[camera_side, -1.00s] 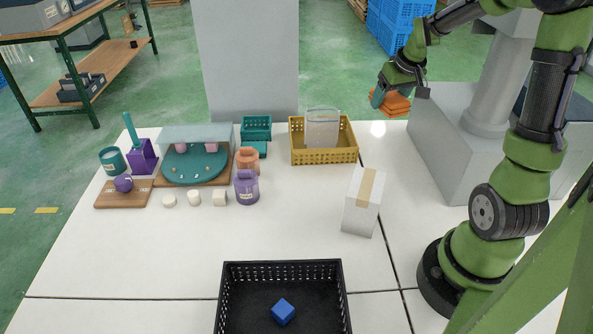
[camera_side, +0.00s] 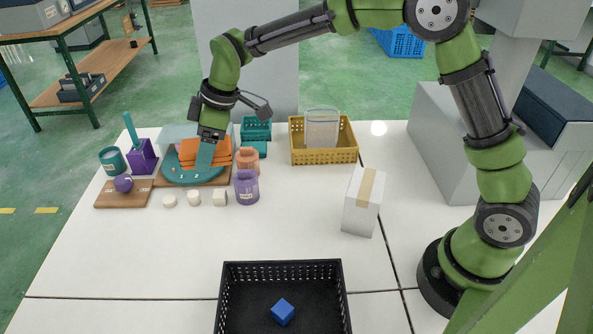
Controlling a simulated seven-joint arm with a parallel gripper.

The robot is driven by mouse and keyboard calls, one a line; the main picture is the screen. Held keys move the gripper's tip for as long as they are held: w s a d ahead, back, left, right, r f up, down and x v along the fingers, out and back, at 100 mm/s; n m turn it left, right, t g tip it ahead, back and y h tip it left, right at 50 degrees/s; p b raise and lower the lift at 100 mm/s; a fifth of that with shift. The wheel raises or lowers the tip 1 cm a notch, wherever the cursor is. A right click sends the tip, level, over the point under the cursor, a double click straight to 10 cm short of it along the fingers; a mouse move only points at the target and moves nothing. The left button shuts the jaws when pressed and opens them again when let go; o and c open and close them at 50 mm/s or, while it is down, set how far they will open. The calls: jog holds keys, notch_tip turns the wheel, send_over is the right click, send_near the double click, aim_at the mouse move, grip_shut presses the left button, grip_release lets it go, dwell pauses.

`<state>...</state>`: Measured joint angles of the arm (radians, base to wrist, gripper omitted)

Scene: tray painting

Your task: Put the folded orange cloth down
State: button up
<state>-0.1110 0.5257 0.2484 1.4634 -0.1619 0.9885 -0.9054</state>
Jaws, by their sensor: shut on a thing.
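The folded orange cloth (camera_side: 190,150) is held by my gripper (camera_side: 205,158) over the round teal tray (camera_side: 190,180) on its wooden board. My gripper is shut on the cloth and points down. I cannot tell whether the cloth touches the tray. The cloth and gripper hide much of the tray and the small pink pieces seen there before.
An orange jar (camera_side: 247,159) and a purple jar (camera_side: 246,188) stand just right of the tray. Several cream blocks (camera_side: 193,198) lie in front. A purple holder (camera_side: 142,157) is at left. A white box (camera_side: 362,201) and black crate (camera_side: 282,264) stand farther right and forward, with clear table between.

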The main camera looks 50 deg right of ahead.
jog(key=s+a+n+g, duration=0.1)
jog(key=s+a+n, duration=0.2)
jog(key=a, duration=0.9)
send_over(182, 249)
jog(key=d, duration=0.1)
jog(key=shift+y, duration=0.4)
jog(key=f, duration=1.1)
jog(key=shift+s+d, duration=0.15)
jog(key=shift+s, duration=0.1)
jog(key=shift+f, duration=2.15)
jog(key=shift+f, duration=0.15)
jog(key=o, duration=1)
